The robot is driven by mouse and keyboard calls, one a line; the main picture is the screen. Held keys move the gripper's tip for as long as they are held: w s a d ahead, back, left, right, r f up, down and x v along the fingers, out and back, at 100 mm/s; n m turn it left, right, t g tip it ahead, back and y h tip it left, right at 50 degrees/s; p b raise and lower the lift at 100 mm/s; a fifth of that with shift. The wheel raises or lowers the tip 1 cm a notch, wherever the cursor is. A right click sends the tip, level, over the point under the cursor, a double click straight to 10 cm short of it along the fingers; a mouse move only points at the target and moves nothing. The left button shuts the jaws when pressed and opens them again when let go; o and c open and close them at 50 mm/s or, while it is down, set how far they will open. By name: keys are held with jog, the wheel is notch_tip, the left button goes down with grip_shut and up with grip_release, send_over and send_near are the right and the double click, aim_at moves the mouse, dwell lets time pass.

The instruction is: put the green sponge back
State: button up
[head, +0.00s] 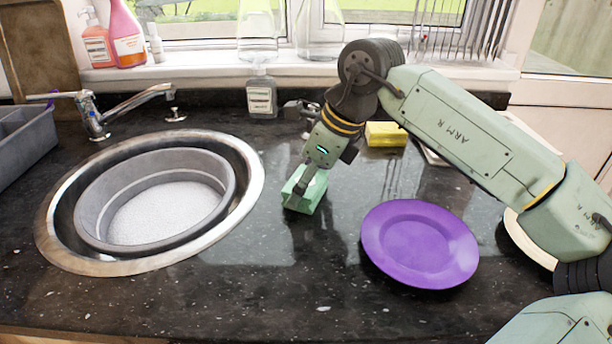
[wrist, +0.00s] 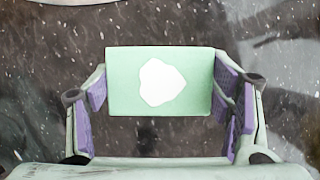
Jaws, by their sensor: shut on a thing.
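The green sponge (head: 304,190) is between the fingers of my gripper (head: 307,183), right of the sink. In the wrist view the sponge (wrist: 130,92) is a pale green block with a white patch on top. My gripper (wrist: 165,100) is shut on it, with purple pads at its left and right ends. The sponge is at or just above the dark counter; I cannot tell whether it touches.
A round sink (head: 253,180) with a grey basin (head: 90,222) holding suds is at the left. A purple plate (head: 420,243) lies at the right. A yellow sponge (head: 386,134) and a soap bottle (head: 261,97) are behind my gripper. The front counter is clear.

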jog(key=shift+f, duration=0.15)
jog(key=shift+f+b, duration=0.1)
jog(key=shift+b, duration=0.25)
jog(key=o, duration=1)
jog(key=shift+o, duration=0.2)
jog(key=shift+r+p, duration=0.3)
jog(key=shift+r, duration=0.15)
jog(key=b+v, duration=0.1)
jog(key=v, duration=1)
jog(key=shift+r, duration=0.3)
jog(key=shift+s+d, duration=0.1)
jog(key=shift+d, duration=0.05)
